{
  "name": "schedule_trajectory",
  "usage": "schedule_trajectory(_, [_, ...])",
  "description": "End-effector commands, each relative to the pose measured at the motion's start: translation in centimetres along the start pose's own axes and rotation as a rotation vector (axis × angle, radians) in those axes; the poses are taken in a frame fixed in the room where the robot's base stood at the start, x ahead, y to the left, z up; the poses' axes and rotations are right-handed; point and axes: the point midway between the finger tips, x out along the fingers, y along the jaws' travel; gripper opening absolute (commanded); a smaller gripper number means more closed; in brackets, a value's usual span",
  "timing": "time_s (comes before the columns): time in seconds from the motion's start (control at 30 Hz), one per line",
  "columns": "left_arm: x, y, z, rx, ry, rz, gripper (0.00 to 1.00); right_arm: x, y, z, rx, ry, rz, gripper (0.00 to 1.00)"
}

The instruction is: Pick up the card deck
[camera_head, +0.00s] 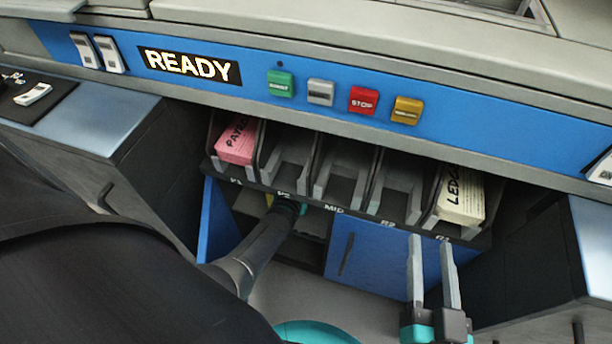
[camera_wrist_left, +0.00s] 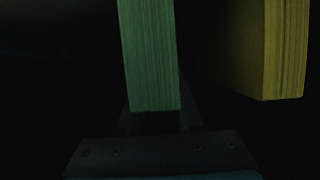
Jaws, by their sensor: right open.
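In the head view a pink card deck (camera_head: 237,141), its label partly hidden, sits in the leftmost pocket. A cream deck (camera_head: 461,196) with lettering starting "LEDG" sits in the rightmost pocket. My left arm reaches into the dark space under the pockets, and its fingers are hidden there. In the left wrist view a green deck (camera_wrist_left: 150,55) stands straight ahead of my left gripper (camera_wrist_left: 155,120), close to it; its grip is too dark to tell. A yellow deck (camera_wrist_left: 272,50) stands to its right. My right gripper (camera_head: 432,240) is open and empty, just below the rightmost pocket.
The three middle pockets (camera_head: 343,170) look empty. Above them is a blue panel with a READY sign (camera_head: 189,66) and several coloured buttons, one a red STOP button (camera_head: 363,101). A blue cabinet door (camera_head: 370,257) is below. Side counters (camera_head: 85,118) flank the opening.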

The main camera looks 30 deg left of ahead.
Motion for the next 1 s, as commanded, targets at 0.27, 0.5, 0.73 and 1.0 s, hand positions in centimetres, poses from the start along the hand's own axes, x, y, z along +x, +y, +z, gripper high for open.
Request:
schedule_trajectory(0.27, [-0.02,0.0,0.04,0.0,-0.001,0.0,0.02,0.01,0.01,0.02,0.0,-0.001,0.0,0.5])
schedule_trajectory(0.5, [-0.02,0.0,0.05,0.0,-0.001,0.0,0.0,0.01,0.02,0.03,0.0,-0.001,0.0,0.5])
schedule_trajectory(0.73, [-0.03,0.01,0.07,0.0,-0.001,0.0,0.0,0.01,0.02,0.02,0.0,-0.001,0.0,0.5])
schedule_trajectory(1.0, [0.02,0.01,-0.13,0.0,0.003,0.0,0.0,0.02,0.01,-0.01,0.0,-0.002,0.0,0.5])
